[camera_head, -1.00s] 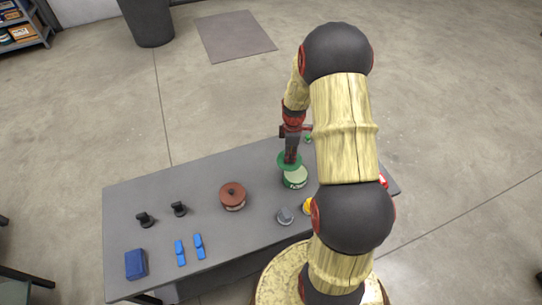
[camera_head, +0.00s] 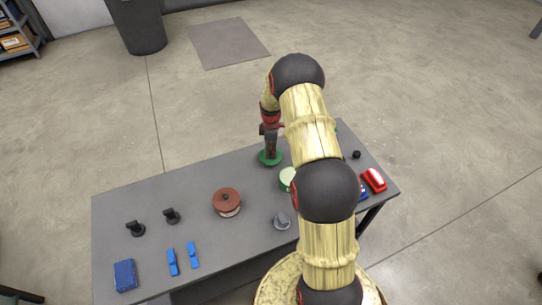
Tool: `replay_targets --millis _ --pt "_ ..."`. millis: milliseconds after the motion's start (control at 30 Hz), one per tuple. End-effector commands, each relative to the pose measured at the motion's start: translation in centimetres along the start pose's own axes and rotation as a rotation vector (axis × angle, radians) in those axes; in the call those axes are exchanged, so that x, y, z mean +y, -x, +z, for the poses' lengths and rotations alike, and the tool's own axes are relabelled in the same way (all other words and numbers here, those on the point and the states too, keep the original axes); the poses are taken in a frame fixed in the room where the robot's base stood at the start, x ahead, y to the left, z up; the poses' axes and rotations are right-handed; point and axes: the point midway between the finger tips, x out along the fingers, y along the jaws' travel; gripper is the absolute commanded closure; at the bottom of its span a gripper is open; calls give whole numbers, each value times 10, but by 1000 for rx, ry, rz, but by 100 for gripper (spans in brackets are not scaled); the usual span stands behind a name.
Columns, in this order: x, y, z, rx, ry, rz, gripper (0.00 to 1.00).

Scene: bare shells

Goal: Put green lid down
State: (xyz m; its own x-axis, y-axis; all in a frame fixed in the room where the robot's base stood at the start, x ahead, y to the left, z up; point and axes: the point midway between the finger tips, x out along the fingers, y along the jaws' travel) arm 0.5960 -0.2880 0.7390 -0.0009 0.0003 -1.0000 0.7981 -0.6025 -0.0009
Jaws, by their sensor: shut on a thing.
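The green lid (camera_head: 270,159) is in my gripper (camera_head: 270,150), which is shut on it from above. The lid is round and roughly level, close over the back part of the grey table (camera_head: 165,190). I cannot tell whether it touches the table top. A pale green pot (camera_head: 287,179) stands in front and to the right of the lid, apart from it. My arm hides part of the pot's right side.
A brown lidded pot (camera_head: 227,202) stands left of the pale pot. A grey knobbed item (camera_head: 282,221) is near the front edge. Black pieces (camera_head: 171,216), blue pieces (camera_head: 193,255) and a blue block (camera_head: 125,275) lie left. A red item (camera_head: 374,180) is far right. Table left of the lid is clear.

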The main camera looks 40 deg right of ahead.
Motion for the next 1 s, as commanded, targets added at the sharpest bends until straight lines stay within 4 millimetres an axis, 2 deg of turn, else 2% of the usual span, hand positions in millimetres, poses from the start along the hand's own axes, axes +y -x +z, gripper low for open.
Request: replay_targets --millis 33,100,500,533,833,1000 --pt "-2 -12 0 -1 0 -4 100" --pt "-1 -20 0 -1 0 -3 100" --pt "-1 -24 0 0 0 -2 100" --pt "-1 -24 0 0 0 -2 84" --pt "-2 -24 1 -1 0 -3 67" --pt "-2 -24 1 -1 0 -3 66"
